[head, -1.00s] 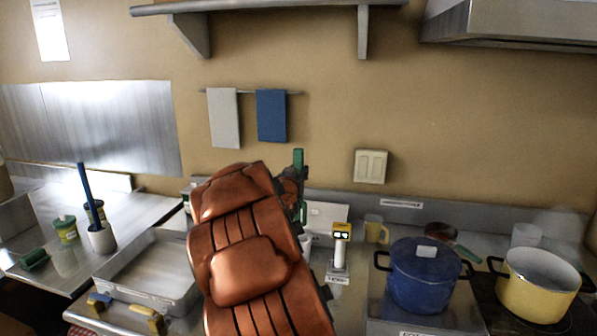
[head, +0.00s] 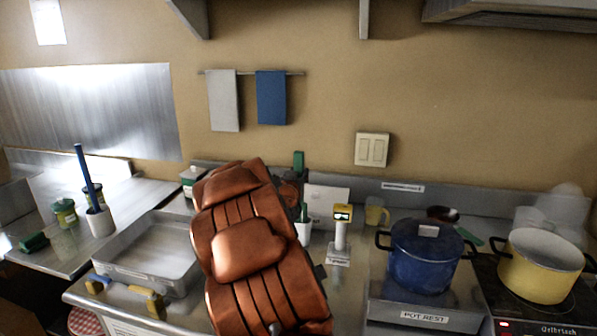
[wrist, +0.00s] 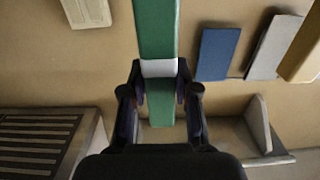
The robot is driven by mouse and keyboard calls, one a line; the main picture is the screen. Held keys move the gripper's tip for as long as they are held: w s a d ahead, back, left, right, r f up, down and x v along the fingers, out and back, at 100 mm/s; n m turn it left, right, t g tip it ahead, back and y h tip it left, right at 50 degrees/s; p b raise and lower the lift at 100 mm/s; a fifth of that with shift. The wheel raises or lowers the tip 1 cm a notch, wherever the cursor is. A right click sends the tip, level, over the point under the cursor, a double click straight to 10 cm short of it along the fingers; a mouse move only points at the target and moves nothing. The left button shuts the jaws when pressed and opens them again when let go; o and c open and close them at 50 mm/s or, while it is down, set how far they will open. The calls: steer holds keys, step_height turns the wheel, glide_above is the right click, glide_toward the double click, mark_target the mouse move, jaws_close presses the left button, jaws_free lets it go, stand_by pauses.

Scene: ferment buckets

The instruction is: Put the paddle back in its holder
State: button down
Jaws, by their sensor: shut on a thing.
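The green paddle (head: 299,160) is upright in my gripper (wrist: 160,90), which is shut on it near a white band in the wrist view. Its top shows above my arm in the head view. Its lower part (head: 304,211) shows beside the arm, just above or inside a white cup-like holder (head: 303,234). I cannot tell whether the end is in the holder. My arm hides much of the gripper and part of the holder. In the wrist view, the paddle (wrist: 156,30) runs out of the top edge.
A yellow-topped device (head: 341,235) stands close right of the holder. Further right are a yellow mug (head: 376,212), a blue pot (head: 423,262) and a yellow pot (head: 541,268). A metal tray (head: 150,255) lies left. A blue-handled tool stands in another white holder (head: 100,221).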

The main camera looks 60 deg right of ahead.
steer(key=shift+f+b, duration=0.85)
steer(key=shift+f, duration=1.05)
steer(key=c, duration=0.8)
jaws_free()
steer(key=shift+v, duration=3.75)
